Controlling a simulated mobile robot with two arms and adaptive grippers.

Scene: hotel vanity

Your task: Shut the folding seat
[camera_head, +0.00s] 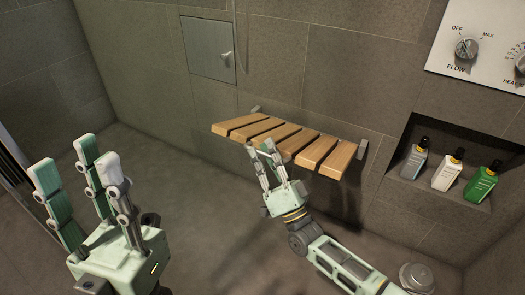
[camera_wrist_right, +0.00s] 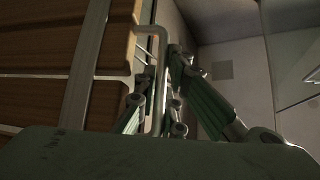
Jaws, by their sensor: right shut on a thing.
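The folding seat (camera_head: 338,160) is a row of wooden slats on metal brackets, folded down from the tiled wall in the head view. It sticks out roughly level. My right gripper (camera_head: 261,148) is at the seat's front edge. In the right wrist view the seat's slats (camera_wrist_right: 30,60) fill the left side, with a bent metal bar (camera_wrist_right: 158,32) beside them. The fingers of my right gripper (camera_wrist_right: 168,75) are closed around that bar. My left gripper (camera_head: 78,163) is open and empty at the lower left, far from the seat.
A wall niche (camera_head: 455,190) with a grey, a white and a green bottle is to the right of the seat. A control panel (camera_head: 480,50) with knobs is above it. A small wall hatch (camera_head: 207,50) is at upper left. The floor in front is clear.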

